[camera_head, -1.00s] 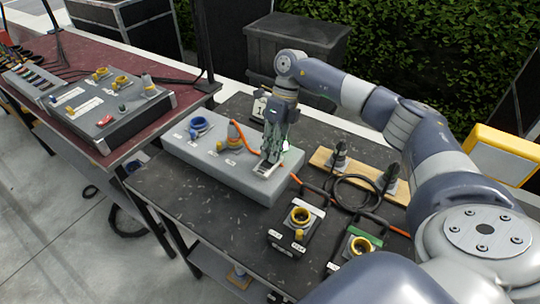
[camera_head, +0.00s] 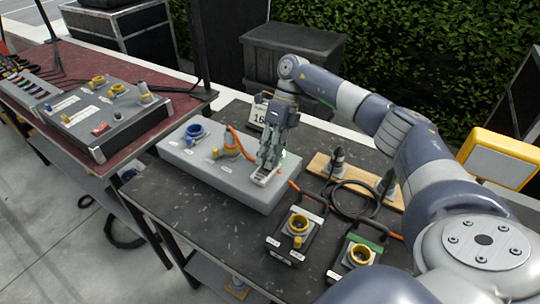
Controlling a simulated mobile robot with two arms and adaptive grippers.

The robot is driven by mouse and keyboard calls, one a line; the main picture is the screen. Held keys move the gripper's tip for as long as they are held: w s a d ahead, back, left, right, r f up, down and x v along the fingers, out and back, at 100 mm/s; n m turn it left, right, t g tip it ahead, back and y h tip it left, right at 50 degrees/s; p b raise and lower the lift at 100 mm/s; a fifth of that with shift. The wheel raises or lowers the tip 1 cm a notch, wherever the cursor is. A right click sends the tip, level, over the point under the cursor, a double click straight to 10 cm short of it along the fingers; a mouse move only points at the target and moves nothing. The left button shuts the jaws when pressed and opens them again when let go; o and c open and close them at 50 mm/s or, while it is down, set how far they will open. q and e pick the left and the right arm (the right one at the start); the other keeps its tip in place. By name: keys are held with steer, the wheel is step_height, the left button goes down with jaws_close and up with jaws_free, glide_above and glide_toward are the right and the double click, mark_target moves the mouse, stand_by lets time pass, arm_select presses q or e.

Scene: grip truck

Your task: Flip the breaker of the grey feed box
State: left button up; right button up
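The grey feed box (camera_head: 212,172) is a long light-grey box on the dark table (camera_head: 165,200). A blue round socket (camera_head: 196,134) and a grey and orange plug (camera_head: 231,143) with an orange cable stand on its top. The breaker (camera_head: 262,174) is a small framed switch at the box's right end. My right gripper (camera_head: 268,163) points down right over the breaker, its fingertips at or very near it. The fingers hide part of the switch, so its position and any contact cannot be told. The finger gap is too small to judge. My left gripper is not in view.
Two dark boxes with yellow sockets, one plain (camera_head: 297,232) and one green-edged (camera_head: 358,258), stand at the table's front right. Black plugs and a coiled cable (camera_head: 350,198) lie by a wooden board (camera_head: 320,164). A card (camera_head: 259,113) stands behind the gripper. A red-topped table (camera_head: 60,150) with another panel is left.

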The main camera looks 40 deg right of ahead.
steer(key=shift+f, duration=0.15)
steer(key=shift+d, duration=0.1)
steer(key=v, duration=0.8)
stand_by(0.5)
